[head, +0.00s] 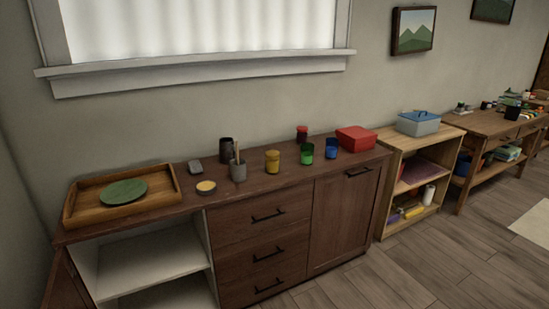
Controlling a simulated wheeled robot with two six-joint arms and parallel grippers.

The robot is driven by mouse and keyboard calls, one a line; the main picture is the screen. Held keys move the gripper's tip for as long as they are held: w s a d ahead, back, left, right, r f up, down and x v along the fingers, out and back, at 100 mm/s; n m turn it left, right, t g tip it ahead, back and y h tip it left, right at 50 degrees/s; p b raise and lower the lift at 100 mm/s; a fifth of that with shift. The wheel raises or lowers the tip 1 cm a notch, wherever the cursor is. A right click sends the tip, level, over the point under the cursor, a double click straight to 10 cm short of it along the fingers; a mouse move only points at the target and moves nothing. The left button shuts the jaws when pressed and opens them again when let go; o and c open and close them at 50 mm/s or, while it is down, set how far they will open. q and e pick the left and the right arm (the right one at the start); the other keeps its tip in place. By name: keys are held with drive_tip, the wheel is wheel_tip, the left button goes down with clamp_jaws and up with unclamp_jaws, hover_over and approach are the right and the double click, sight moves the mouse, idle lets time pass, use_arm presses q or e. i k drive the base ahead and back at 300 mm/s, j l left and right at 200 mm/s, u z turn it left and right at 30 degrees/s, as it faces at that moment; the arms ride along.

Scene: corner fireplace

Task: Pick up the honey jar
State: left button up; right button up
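A small yellow-amber jar (272,162), which looks like the honey jar, stands upright on top of the dark wooden cabinet (255,194), near the middle of its top. No label can be read at this distance. A grey cup (238,172) with sticks in it stands to its left. A green jar (307,154) stands to its right, apart from it. Neither of my grippers is in the head view.
The cabinet top also holds a wooden tray (78,206) with a green plate (124,192), a dark jar (226,149), a red-topped jar (302,134), a blue jar (331,149) and a red box (356,139). The cabinet's left compartment (145,268) stands open. Floor (385,278) in front is clear.

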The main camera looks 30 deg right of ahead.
sight(272, 166)
drive_tip(key=i+l, duration=0.15)
drive_tip(key=l, duration=0.3)
drive_tip(key=i+l+u, duration=0.1)
drive_tip(key=l, duration=0.3)
drive_tip(key=i+l, duration=0.15)
drive_tip(key=l, duration=0.3)
drive_tip(key=i+l+u, duration=0.15)
drive_tip(key=l, duration=0.3)
drive_tip(key=i+l, duration=0.1)
drive_tip(key=l, duration=0.3)
drive_tip(key=i+l+u, duration=0.1)
drive_tip(key=l, duration=0.35)
